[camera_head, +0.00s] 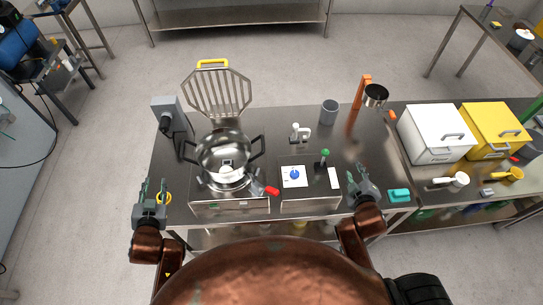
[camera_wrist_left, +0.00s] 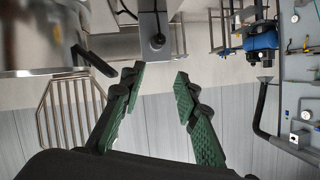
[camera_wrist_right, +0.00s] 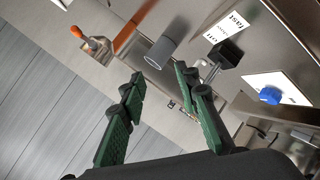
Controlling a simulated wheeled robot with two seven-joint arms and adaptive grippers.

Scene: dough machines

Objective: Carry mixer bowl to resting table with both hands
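The steel mixer bowl (camera_head: 222,152) sits in the mixer at the left of the steel workbench, with a black handle on each side. In the left wrist view the bowl (camera_wrist_left: 35,40) is at the upper left, with one black handle (camera_wrist_left: 95,62) close to my fingers. My left gripper (camera_head: 152,188) is open and empty, left of the bowl near the bench's front left corner. My right gripper (camera_head: 358,178) is open and empty, well right of the bowl, past the control panel. I cannot tell which table is the resting table.
A wire guard (camera_head: 216,93) stands raised behind the bowl. A red-handled tool (camera_head: 270,190) lies in front. White (camera_head: 435,132) and yellow (camera_head: 490,128) bins are at right. Open floor lies behind the bench.

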